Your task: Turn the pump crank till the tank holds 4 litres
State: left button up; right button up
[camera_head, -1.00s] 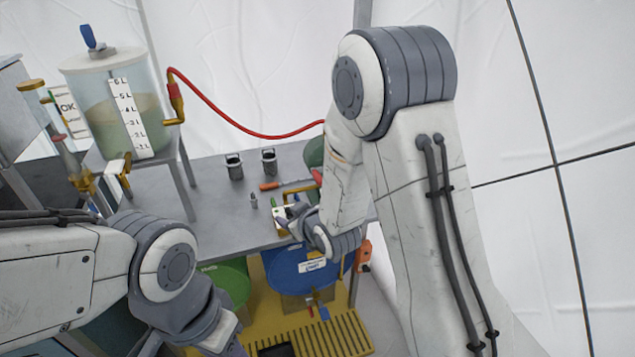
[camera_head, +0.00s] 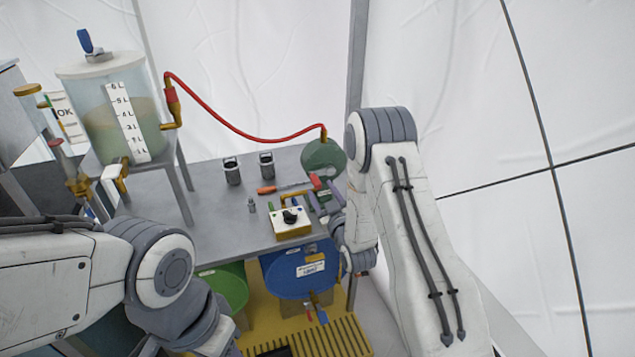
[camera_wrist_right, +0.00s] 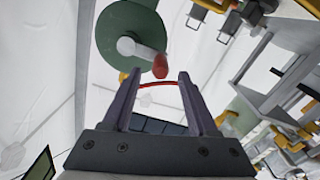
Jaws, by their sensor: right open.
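The clear tank (camera_head: 95,125) stands on a raised stand at the left, with a litre scale (camera_head: 128,122) on its front. Its cloudy liquid lies near the 4 L mark; I cannot read the level exactly. The green round pump (camera_head: 322,157) stands at the table's right end, its crank handle red (camera_head: 316,182). My right gripper (camera_head: 326,198) is open and empty close to the handle. In the right wrist view the red crank knob (camera_wrist_right: 160,66) shows just beyond and between the open fingertips (camera_wrist_right: 155,78). My left gripper is out of view.
A red hose (camera_head: 240,130) runs from tank to pump. A small box with a black knob (camera_head: 291,222) sits at the table's front edge. Two grey canisters (camera_head: 232,172) and an orange-handled tool (camera_head: 267,190) lie behind. A blue drum (camera_head: 295,270) stands below.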

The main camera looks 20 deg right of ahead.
aim_at(319, 187)
jog(key=shift+w+a, duration=0.1)
jog(key=shift+w, duration=1.8)
grip_shut()
